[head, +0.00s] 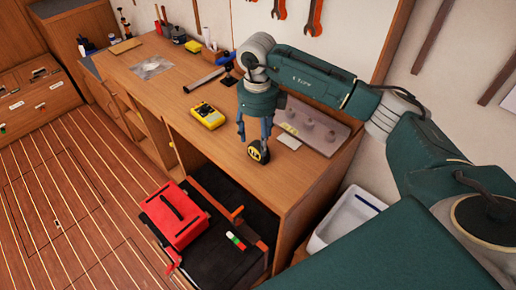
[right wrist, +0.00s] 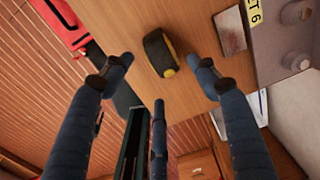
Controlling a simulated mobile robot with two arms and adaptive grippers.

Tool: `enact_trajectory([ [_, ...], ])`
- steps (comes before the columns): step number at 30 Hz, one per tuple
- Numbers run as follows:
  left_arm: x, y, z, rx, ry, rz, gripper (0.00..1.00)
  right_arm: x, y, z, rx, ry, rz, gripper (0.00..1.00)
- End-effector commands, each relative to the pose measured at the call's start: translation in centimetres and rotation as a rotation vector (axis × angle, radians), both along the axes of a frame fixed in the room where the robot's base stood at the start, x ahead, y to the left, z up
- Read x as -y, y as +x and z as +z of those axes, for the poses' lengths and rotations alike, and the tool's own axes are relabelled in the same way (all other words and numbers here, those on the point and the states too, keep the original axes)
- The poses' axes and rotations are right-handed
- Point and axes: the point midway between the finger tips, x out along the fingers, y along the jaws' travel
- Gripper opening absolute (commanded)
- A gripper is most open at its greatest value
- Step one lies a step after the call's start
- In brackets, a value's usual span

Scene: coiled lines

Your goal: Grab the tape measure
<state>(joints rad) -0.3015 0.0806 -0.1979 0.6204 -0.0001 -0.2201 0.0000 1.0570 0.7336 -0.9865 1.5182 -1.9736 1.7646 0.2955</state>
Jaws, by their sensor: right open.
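The tape measure (head: 257,154) is a small black thing with a yellow face, standing on the wooden workbench (head: 222,143) near its front edge. My right gripper (head: 254,136) points down just above it, partly overlapping it in the head view. In the right wrist view the tape measure (right wrist: 154,53) shows between the spread fingertips of my open right gripper (right wrist: 160,66). No finger visibly touches it there. My left gripper is not in view.
A yellow multimeter (head: 208,115) lies to the left on the bench. A grey board with knobs (head: 312,126) lies to the right. A red toolbox (head: 174,216) stands below the bench front. A white bin (head: 345,222) is at the right.

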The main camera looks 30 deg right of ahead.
Motion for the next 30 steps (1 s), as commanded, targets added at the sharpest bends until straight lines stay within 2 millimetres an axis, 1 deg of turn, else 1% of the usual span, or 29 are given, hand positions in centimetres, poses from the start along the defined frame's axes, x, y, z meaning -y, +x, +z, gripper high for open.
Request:
enact_trajectory([
  [1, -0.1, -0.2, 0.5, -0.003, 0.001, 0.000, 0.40, 0.0, 0.0, -0.6, -0.002, 0.000, -0.001, 0.59],
  [3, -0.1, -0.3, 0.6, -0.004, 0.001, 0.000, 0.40, 0.0, 0.0, -1.3, -0.002, 0.002, 0.000, 0.59],
  [5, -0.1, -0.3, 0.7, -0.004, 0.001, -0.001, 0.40, -0.1, 0.0, -1.6, -0.001, 0.002, 0.001, 0.59],
  [8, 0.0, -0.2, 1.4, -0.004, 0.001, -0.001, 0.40, -0.1, 0.1, -2.3, -0.002, 0.002, 0.001, 0.59],
  [12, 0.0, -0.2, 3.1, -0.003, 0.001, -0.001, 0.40, -0.2, 0.4, -4.2, -0.005, 0.004, 0.001, 0.59],
  [16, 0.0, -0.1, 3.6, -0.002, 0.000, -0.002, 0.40, -0.2, 0.6, -6.1, -0.002, 0.003, 0.001, 0.59],
  [20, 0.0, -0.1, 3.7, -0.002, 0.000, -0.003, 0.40, -0.2, 0.6, -6.9, 0.001, 0.003, 0.002, 0.59],
  [25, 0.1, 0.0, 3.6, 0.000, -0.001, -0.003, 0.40, -0.2, 0.7, -7.0, 0.002, 0.003, 0.002, 0.59],
  [26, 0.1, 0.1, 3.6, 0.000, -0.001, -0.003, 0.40, -0.2, 0.7, -7.0, 0.002, 0.003, 0.002, 0.57],
  [27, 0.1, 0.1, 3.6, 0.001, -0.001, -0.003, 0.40, -0.2, 0.7, -7.0, 0.002, 0.003, 0.002, 0.49],
  [29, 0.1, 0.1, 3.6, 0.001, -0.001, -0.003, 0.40, -0.2, 0.6, -7.0, 0.002, 0.004, 0.002, 0.37],
  [30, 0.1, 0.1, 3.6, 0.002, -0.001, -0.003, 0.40, -0.2, 0.7, -7.0, 0.002, 0.004, 0.002, 0.29],
])
